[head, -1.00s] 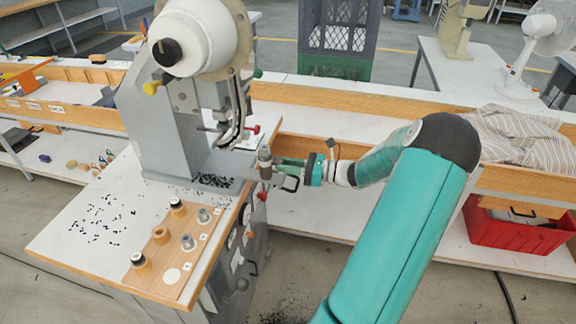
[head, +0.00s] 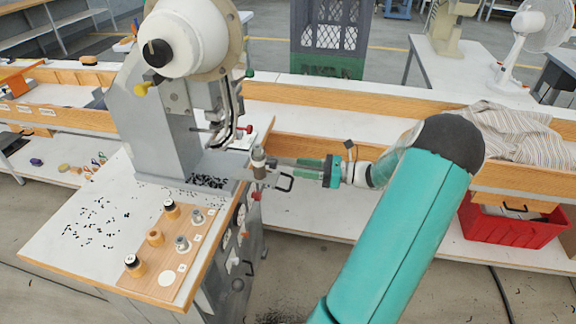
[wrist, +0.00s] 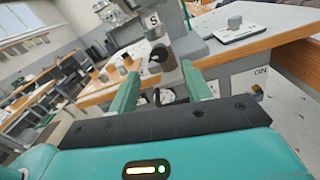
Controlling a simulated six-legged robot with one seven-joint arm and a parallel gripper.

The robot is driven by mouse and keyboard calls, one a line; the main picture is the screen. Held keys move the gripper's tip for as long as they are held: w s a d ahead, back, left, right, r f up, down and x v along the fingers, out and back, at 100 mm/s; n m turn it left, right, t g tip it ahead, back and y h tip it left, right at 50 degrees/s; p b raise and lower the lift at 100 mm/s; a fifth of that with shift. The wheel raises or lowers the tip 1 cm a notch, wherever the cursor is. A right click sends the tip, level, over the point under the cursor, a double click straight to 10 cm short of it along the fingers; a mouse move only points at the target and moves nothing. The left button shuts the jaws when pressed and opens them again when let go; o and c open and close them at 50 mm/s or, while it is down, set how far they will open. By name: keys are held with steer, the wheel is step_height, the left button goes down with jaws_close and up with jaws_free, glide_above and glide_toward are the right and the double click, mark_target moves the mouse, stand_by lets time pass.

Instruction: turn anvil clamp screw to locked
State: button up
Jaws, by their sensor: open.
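The eyelet press (head: 160,125) stands on the white bench. In the wrist view, the gap between the green fingers (wrist: 160,78) holds nothing gripped. The screw's lock position is not readable.
A wooden strip (head: 165,255) with knobs and small dies lies on the bench (head: 70,250), near scattered black bits. A red crate (head: 510,225) and striped cloth (head: 510,135) are at right.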

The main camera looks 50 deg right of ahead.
steer(key=v, duration=0.7)
steer(key=shift+r, duration=0.1)
steer(key=w+a+r+n+g, duration=0.2)
steer(key=w+a+n+g, duration=0.15)
steer(key=a, duration=0.45)
steer(key=w+a+r+n+g, duration=0.25)
steer(key=a+n+g, duration=0.25)
steer(key=a, duration=0.3)
steer(key=w+a+r+n+g, duration=0.1)
steer(key=w+a+n+g, duration=0.3)
steer(key=a, duration=0.5)
steer(key=s+a+r+n+t+h, duration=0.1)
steer(key=s+a+r+n+h, duration=0.3)
steer(key=a+n, duration=0.5)
steer(key=s+a+r+n+t+h, duration=0.1)
steer(key=s+a+r+n+h, duration=0.3)
steer(key=a+n, duration=0.6)
steer(key=shift+s+r+n+h, duration=0.3)
steer(key=shift+s+n+h, duration=0.1)
steer(key=shift+s, duration=0.5)
steer(key=shift+d, duration=0.1)
